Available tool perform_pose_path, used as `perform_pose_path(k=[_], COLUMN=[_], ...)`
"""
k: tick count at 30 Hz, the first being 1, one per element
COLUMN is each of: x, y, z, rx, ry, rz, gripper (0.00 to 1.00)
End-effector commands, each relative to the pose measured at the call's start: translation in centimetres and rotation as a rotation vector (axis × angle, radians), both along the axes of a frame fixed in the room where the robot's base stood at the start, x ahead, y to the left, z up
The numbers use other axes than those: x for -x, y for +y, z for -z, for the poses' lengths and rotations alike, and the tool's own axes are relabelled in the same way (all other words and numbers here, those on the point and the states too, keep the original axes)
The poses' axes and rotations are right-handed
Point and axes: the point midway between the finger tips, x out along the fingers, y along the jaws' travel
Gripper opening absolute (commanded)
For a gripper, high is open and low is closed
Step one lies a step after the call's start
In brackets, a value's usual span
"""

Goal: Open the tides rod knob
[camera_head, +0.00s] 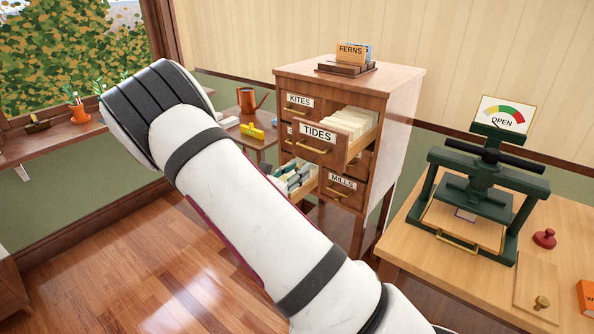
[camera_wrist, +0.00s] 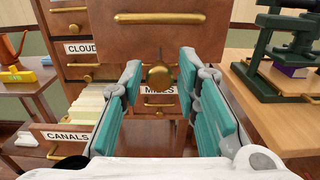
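The TIDES drawer (camera_head: 319,142) is pulled out of the wooden cabinet, with cards standing in it. In the wrist view its front (camera_wrist: 205,38) fills the upper middle, with a brass handle (camera_wrist: 160,18). A round brass knob (camera_wrist: 158,76) shows at the lower edge of that front; it is not visible in the head view. My gripper (camera_wrist: 160,68) is open, its teal pads left and right of the knob with a gap on each side. I cannot tell how deep the knob lies between them. My gripper does not show in the head view.
The CANALS drawer (camera_wrist: 68,137) stands open at lower left, with cards in it. The closed MILLS drawer (camera_head: 342,183) is below TIDES. A green press (camera_head: 478,190) stands on the table (camera_head: 420,245) at right. A side table (camera_head: 262,140) holds a watering can (camera_head: 250,100).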

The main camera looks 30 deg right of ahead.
Motion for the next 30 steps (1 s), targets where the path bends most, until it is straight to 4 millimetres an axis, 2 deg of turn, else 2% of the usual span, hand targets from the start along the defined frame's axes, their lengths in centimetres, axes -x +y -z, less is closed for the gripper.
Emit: perform_pose_path(k=[10, 14, 24, 30], x=[0.0, 0.3, 2.5, 3.6], y=[0.1, 1.2, 7.3, 10.2], z=[0.0, 0.1, 0.0, 0.1], rx=[-0.001, -0.001, -0.001, -0.001], ry=[0.000, 0.001, 0.000, 0.000], rz=[-0.001, -0.004, -0.004, -0.003], gripper=[0.40, 0.40, 0.40, 0.40])
